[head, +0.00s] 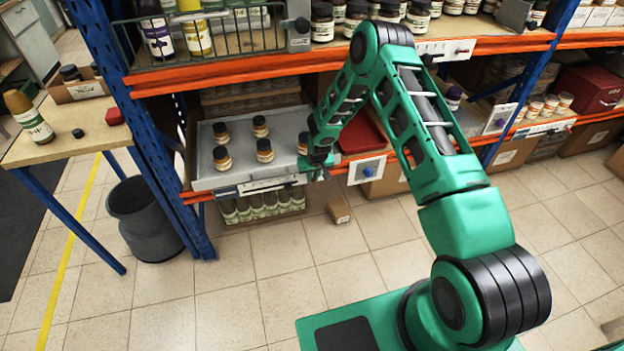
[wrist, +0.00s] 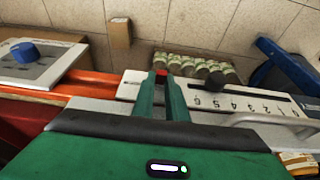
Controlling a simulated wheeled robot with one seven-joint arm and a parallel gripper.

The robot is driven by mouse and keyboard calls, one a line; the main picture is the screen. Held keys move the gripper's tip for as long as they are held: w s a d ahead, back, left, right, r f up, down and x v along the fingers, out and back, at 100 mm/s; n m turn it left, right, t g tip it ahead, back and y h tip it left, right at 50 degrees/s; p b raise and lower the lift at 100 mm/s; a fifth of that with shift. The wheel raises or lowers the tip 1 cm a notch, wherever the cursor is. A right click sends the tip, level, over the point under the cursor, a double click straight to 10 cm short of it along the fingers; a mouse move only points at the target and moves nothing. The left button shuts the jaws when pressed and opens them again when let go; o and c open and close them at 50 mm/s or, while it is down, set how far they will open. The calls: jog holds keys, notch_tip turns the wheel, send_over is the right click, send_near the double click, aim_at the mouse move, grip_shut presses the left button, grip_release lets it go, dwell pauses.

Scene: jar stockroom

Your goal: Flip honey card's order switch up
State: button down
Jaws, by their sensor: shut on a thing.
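A white card strip (wrist: 272,100) with a row of numbers and a dark knob (wrist: 216,80) runs along the shelf front. The same strip shows in the head view (head: 268,184) below the grey tray of jars. A small red switch (wrist: 161,73) stands at the strip's end. My gripper (wrist: 160,80) is shut on this red switch, its two green fingers on either side. In the head view my gripper (head: 318,172) is at the right end of the strip and hides the switch. I cannot read a honey label, nor tell whether the switch is up or down.
A grey tray (head: 198,170) with several dark-lidded jars sits above the strip. A white panel with a blue knob (head: 367,171) is close on the right. Pale jars (head: 262,206) stand below, and a small box (head: 339,211) lies on the open tiled floor.

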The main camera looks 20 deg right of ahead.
jog(key=shift+w+r, duration=0.1)
jog(key=shift+w, duration=0.05)
jog(key=c, duration=1.8)
grip_release()
jog(key=shift+o, duration=0.2)
jog(key=v, duration=1)
jog(key=shift+r, duration=0.25)
jog(key=s+d+r+m+g+h, duration=0.1)
jog(key=s+d+r, duration=0.55)
jog(key=r, duration=0.25)
jog(key=s+d+r+m, duration=0.1)
jog(key=s+d+r, duration=0.4)
jog(key=s+r, duration=0.3)
jog(key=s+d+r+m+g+h, duration=0.1)
jog(key=s+d+r, duration=0.45)
jog(key=r, duration=0.45)
jog(key=s+r+m+g+y, duration=0.1)
jog(key=s+r, duration=0.3)
jog(key=s, duration=1)
jog(key=s+r+m+y, duration=0.1)
jog(key=s+r, duration=0.3)
jog(key=s, duration=1)
jog(key=shift+s+m+g, duration=0.4)
jog(key=shift+m, duration=0.3)
